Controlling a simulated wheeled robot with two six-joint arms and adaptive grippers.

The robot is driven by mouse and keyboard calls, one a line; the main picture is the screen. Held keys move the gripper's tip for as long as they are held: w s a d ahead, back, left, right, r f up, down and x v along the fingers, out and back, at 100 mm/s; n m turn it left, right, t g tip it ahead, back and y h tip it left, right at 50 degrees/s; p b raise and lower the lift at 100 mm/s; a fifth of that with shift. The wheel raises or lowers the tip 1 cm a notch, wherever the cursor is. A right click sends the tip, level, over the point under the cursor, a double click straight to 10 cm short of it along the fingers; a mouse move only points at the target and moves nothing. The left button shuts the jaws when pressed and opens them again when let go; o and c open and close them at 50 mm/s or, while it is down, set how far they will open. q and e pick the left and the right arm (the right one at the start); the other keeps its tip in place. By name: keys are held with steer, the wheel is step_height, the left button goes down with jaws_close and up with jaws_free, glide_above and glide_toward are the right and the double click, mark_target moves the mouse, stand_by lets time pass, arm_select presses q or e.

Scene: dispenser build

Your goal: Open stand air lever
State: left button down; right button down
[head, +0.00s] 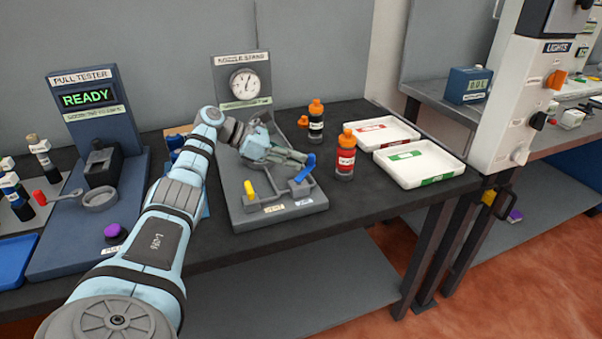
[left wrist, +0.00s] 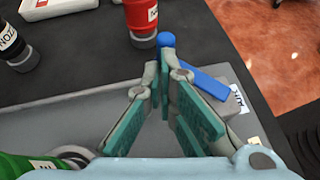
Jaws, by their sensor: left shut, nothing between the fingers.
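The nozzle stand (head: 240,215) is a grey base with a round pressure gauge (head: 244,84) on its back panel. A blue lever (head: 305,168) stands tilted at its right front, and a yellow lever (head: 249,189) stands at its left front. The blue lever also shows in the left wrist view (left wrist: 205,84), with a partly hidden white label beside it. My left gripper (head: 303,157) reaches over the stand with its green-padded fingers shut and empty. Its fingertips (left wrist: 164,72) are close to the blue lever; whether they touch cannot be told. My right gripper is not in view.
An orange-capped red bottle (head: 345,160) stands close to the right of the stand, with a dark bottle (head: 316,128) behind it. Two white trays (head: 425,172) lie further right. The pull tester (head: 88,115), reading READY, is at left.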

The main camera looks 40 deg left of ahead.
arm_select(q)
steer(key=shift+w+d, duration=0.2)
steer(key=shift+w+d+p, duration=0.4)
steer(key=shift+w+d, duration=0.3)
steer(key=shift+d, duration=0.35)
steer(key=shift+s+d, duration=0.15)
steer(key=shift+s, duration=0.65)
